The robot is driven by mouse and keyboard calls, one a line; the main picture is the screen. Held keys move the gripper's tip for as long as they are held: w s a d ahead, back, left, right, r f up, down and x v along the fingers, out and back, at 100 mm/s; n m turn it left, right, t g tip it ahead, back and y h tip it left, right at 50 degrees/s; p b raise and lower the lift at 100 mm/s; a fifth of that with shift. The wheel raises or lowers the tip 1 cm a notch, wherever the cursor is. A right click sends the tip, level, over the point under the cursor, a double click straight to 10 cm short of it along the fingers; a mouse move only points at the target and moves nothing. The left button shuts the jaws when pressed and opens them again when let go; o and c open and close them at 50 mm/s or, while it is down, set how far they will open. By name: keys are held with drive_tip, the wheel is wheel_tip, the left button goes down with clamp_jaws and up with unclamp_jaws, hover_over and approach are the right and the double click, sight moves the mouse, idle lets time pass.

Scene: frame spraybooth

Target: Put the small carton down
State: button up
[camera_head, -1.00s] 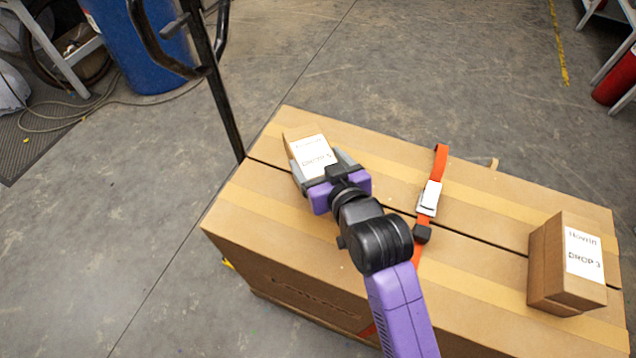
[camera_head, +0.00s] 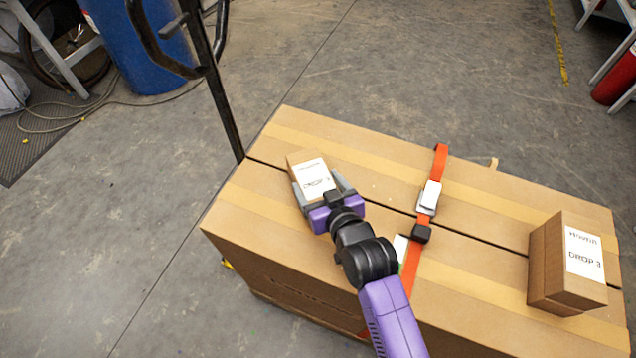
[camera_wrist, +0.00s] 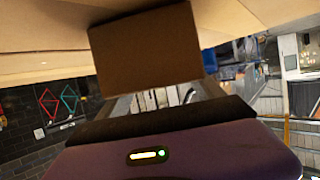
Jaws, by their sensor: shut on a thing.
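The small carton (camera_head: 313,176) is a brown box with a white printed label on its upper face. It is at the left part of the large carton top in the head view. My gripper (camera_head: 325,191) is shut on it, with a grey finger on each side. In the wrist view the small carton (camera_wrist: 146,50) fills the upper middle, its plain brown face toward the camera. The large carton (camera_head: 385,170) lies beneath it. Whether the small carton touches the large carton's top is hard to tell.
A second labelled carton (camera_head: 565,265) stands at the right end of the large carton. An orange strap (camera_head: 439,162) with a metal buckle (camera_head: 429,197) crosses the middle. A dark upright post (camera_head: 222,110) stands behind the left end. The large carton's top is clear between the strap and the small carton.

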drive_tip(key=o, duration=1.9)
drive_tip(key=shift+f, duration=0.15)
drive_tip(key=shift+o, duration=0.2)
drive_tip(key=shift+s+r, duration=0.15)
drive_tip(key=shift+r, duration=0.05)
drive_tip(key=v, duration=1.1)
drive_tip(key=shift+s+d+r, duration=0.2)
drive_tip(key=shift+s+r, duration=0.05)
